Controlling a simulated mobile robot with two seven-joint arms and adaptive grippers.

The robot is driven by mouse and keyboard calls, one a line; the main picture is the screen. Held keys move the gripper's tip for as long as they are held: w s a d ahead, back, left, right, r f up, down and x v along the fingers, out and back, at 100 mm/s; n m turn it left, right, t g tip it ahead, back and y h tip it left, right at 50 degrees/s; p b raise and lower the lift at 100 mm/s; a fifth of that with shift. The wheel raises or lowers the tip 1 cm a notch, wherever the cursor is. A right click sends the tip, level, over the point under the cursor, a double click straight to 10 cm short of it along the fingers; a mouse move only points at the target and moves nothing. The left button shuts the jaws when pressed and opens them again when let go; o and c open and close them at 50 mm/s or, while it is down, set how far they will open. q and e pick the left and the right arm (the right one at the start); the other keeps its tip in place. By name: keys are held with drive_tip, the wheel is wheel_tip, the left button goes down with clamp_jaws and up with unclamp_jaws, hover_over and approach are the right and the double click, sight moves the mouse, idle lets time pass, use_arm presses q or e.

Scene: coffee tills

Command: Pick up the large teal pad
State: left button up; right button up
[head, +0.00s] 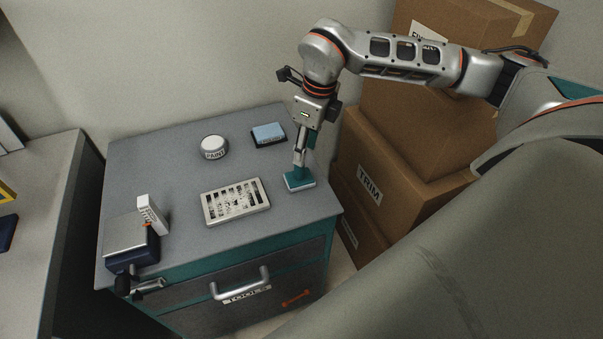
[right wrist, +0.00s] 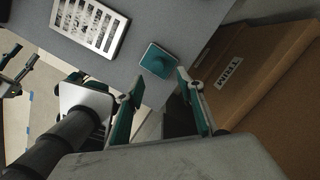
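The teal pad (head: 299,183) lies near the right edge of the grey cabinet top, with a pale rim at its base. In the right wrist view the teal pad (right wrist: 158,60) shows a raised middle and sits beyond the fingertips. My right gripper (head: 303,160) points down over the pad and hides part of it. In the wrist view its teal-lined fingers (right wrist: 162,88) are spread apart with nothing between them. Part of my left gripper (right wrist: 17,62) shows at the left of the wrist view, its fingers apart and empty, and at the cabinet's front left (head: 146,287).
A stencil plate (head: 236,202) lies left of the pad. A paint tin (head: 213,148) and a blue block on a dark base (head: 268,134) stand behind. A navy box with a grey top (head: 131,238) and a white block (head: 152,214) are left. Cardboard boxes (head: 383,180) stand close right.

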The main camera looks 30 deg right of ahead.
sight(299, 173)
drive_tip(key=f, duration=0.4)
drive_tip(key=w+a+f, duration=0.1)
drive_tip(key=f, duration=0.1)
drive_tip(key=shift+w+f, duration=0.1)
drive_tip(key=shift+f, duration=0.2)
clamp_jaws()
